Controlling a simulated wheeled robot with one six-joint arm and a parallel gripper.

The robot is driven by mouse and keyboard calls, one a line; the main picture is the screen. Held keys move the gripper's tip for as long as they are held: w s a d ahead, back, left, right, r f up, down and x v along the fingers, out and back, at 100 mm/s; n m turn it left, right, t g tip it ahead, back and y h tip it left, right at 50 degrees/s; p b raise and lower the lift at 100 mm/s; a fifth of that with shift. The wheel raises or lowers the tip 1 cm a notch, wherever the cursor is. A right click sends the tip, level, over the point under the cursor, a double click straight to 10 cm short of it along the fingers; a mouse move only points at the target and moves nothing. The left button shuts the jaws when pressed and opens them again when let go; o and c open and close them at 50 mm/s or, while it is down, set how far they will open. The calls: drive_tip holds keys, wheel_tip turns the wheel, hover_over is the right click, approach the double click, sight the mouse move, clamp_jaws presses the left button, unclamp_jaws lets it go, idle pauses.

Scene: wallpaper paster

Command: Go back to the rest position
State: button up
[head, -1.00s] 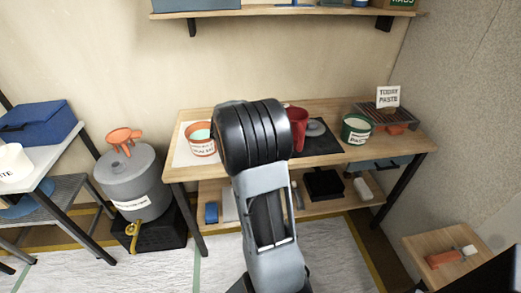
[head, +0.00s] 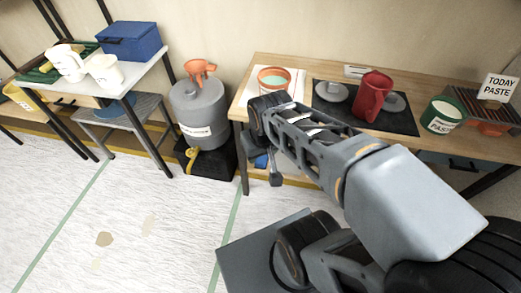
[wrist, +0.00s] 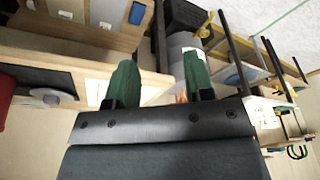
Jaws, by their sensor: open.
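My gripper (wrist: 160,84) shows in the wrist view with its two green-tipped fingers apart and nothing between them. In the head view my arm reaches from the lower right across to the front left corner of the wooden table (head: 330,68). There the gripper is mostly hidden behind or below my own arm links. In the wrist view the table edge lies close to the left finger, and the grey tank (wrist: 180,45) shows beyond the fingers.
A side table (head: 130,78) holds a blue box (head: 130,40). The floor at left is open.

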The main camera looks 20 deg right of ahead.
idle(0.3)
wheel_tip(320, 180, up, 14)
drive_tip(key=p, duration=1.2)
drive_tip(key=shift+s+a+f+t, duration=0.2)
drive_tip(key=shift+a+t, duration=0.05)
drive_tip(key=shift+t, duration=0.05)
drive_tip(key=shift+f, duration=0.15)
drive_tip(key=shift+c, duration=0.5)
